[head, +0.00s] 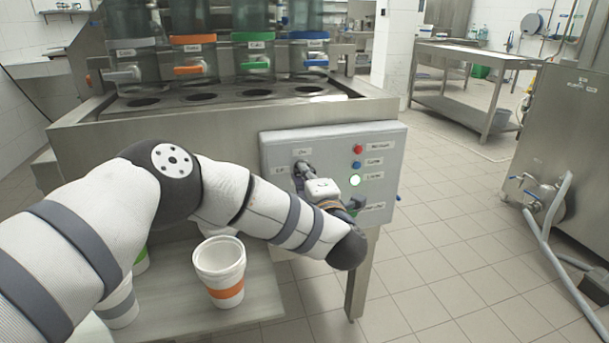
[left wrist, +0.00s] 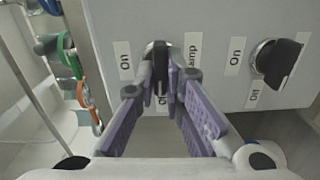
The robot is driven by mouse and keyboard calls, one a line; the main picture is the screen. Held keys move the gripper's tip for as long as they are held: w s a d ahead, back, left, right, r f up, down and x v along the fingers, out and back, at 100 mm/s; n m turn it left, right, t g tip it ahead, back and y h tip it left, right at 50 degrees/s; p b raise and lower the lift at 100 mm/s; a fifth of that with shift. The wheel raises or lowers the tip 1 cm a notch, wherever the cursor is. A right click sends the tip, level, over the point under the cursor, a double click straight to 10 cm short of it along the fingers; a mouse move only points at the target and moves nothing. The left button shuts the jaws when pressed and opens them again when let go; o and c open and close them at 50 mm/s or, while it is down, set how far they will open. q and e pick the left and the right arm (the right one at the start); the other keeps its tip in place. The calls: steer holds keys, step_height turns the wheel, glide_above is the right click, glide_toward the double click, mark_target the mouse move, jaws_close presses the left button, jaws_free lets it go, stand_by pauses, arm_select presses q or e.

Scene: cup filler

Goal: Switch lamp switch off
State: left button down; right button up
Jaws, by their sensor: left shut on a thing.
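A grey control panel (head: 390,145) is on the front of the steel counter. My left gripper (head: 301,170) reaches its upper left part. In the left wrist view my left gripper (left wrist: 160,82) is shut on a dark lamp switch (left wrist: 157,50), its fingertips on both sides of the knob. "On" is printed left of this switch, "Off" below it, partly hidden by the fingers, and a label ending in "amp" to its right. The knob's exact angle is hard to tell. A second black switch (left wrist: 277,62) is to the right, apart from the gripper. My right gripper is not in view.
A white cup with an orange band (head: 220,262) stands on the shelf below my left arm. Dispensers with coloured taps line the counter's back.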

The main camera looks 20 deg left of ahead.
arm_select(q)
steer(key=shift+n, duration=0.4)
steer(key=c, duration=1.7)
jaws_free()
steer(key=v, duration=1.2)
